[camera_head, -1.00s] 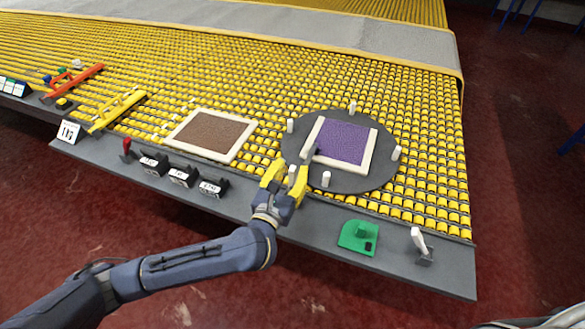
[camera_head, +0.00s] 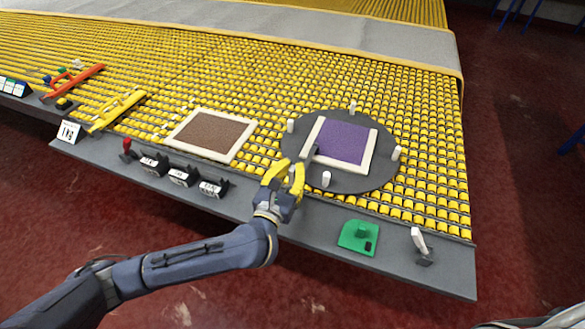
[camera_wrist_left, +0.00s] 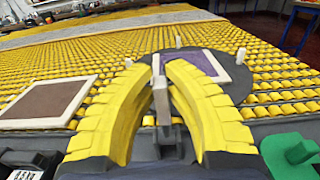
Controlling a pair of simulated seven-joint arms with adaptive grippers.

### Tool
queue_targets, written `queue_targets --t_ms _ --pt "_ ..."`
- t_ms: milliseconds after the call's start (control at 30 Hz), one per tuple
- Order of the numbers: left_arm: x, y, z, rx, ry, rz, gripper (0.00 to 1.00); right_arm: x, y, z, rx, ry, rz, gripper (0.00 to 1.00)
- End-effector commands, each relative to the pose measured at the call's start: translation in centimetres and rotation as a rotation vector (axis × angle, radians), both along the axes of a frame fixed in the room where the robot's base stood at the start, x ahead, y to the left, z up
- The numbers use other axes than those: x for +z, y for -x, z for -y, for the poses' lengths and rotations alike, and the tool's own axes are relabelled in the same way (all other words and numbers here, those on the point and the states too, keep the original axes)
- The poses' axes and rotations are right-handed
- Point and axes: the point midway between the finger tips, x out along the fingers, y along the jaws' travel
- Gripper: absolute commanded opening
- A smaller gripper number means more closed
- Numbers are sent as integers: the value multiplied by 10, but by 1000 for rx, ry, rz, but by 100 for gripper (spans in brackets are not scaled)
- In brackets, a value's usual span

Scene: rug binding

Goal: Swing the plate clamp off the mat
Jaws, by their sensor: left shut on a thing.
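The purple mat (camera_head: 343,142) with pale edging lies on a dark round plate (camera_head: 375,183) with several white pegs around its rim. The plate clamp (camera_head: 311,155) shows as a short dark piece at the mat's left edge. My left gripper (camera_head: 290,166) is at the plate's front left. In the left wrist view, its yellow fingers (camera_wrist_left: 158,66) are closed about a pale upright handle (camera_wrist_left: 160,100) on a grey base, which appears to be the clamp's. The fingers hide part of the clamp and plate. My right gripper is not in view.
A brown mat (camera_head: 210,132) with pale edging lies to the left on the yellow roller bed. A green block (camera_head: 358,237) and a white-handled lever (camera_head: 420,241) are on the grey front ledge to the right. Several small dark holders (camera_head: 183,176) stand along the ledge at left.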

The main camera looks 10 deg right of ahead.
Motion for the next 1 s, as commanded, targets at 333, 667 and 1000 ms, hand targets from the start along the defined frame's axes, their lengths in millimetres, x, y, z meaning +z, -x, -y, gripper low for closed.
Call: queue_targets --t_ms 333,667,1000 --pt "0 0 -1 3 5 11 0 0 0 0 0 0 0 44" --pt "0 4 -3 2 20 41 0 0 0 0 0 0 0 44" --pt "-1 9 -5 2 39 78 0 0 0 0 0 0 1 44"
